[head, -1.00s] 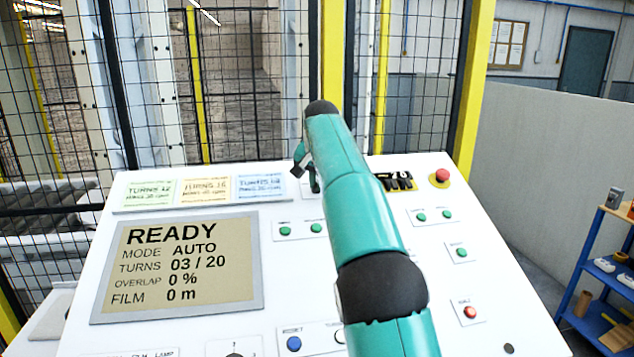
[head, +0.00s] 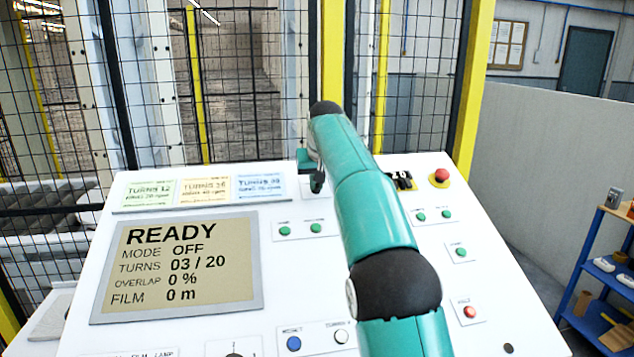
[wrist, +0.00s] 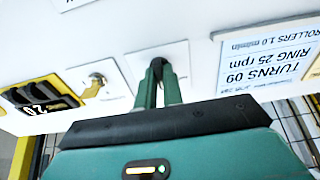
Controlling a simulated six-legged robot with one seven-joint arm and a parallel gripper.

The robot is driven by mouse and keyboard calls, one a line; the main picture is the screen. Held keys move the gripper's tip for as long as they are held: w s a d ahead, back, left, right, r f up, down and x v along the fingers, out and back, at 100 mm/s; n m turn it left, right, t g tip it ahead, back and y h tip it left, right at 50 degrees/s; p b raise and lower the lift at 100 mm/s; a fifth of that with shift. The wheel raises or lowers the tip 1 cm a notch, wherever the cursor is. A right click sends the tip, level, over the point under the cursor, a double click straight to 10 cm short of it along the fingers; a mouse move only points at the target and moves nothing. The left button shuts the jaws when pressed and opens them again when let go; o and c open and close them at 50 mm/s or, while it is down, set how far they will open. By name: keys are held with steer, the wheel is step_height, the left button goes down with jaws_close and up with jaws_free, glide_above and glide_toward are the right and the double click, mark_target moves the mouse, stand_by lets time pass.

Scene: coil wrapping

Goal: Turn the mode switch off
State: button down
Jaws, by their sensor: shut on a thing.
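My gripper (wrist: 160,76) reaches the white panel; its two green fingers are shut on the mode switch (wrist: 158,65), a small dark knob on a square white plate. The fingers hide most of the knob, so I cannot read its pointer. In the head view my gripper (head: 316,183) is at the panel's upper part, right of the paper notes, and the switch is mostly covered. The display (head: 178,263) reads READY, MODE OFF, TURNS 03 / 20, OVERLAP 0 %, FILM 0 m.
A key switch (wrist: 98,84) and a yellow-black counter (wrist: 40,96) sit beside the mode switch. A red emergency button (head: 441,176) is at the panel's upper right. Several green buttons, a blue button (head: 293,343) and paper notes (head: 204,188) surround my arm. A mesh fence stands behind.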

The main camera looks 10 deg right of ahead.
steer(key=c, duration=1.5)
jaws_free()
steer(key=v, duration=1.4)
